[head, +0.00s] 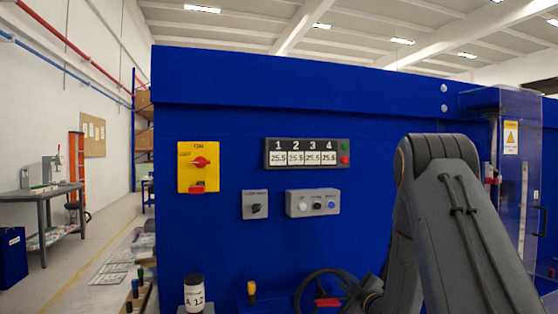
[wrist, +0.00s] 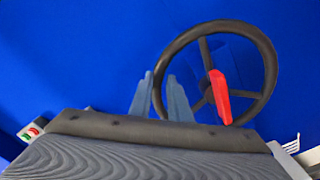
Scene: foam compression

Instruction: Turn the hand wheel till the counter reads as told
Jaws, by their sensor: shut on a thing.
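The dark hand wheel (wrist: 270,55) with its red handle (wrist: 220,97) stands before the blue panel in the wrist view. It shows at the bottom of the head view (head: 303,287), partly hidden by my arm. My gripper (wrist: 160,78) has its two grey fingers at the left side of the wheel, shut on the rim between them. The counter (head: 307,153) on the blue machine has columns 1, 2, 3 and 4, and each appears to read 25.5. A green and a red button sit at its right end.
A yellow switch box with a red knob (head: 198,164) and two grey control boxes (head: 312,203) are on the blue face. A labelled jar (head: 194,293) stands at the lower left.

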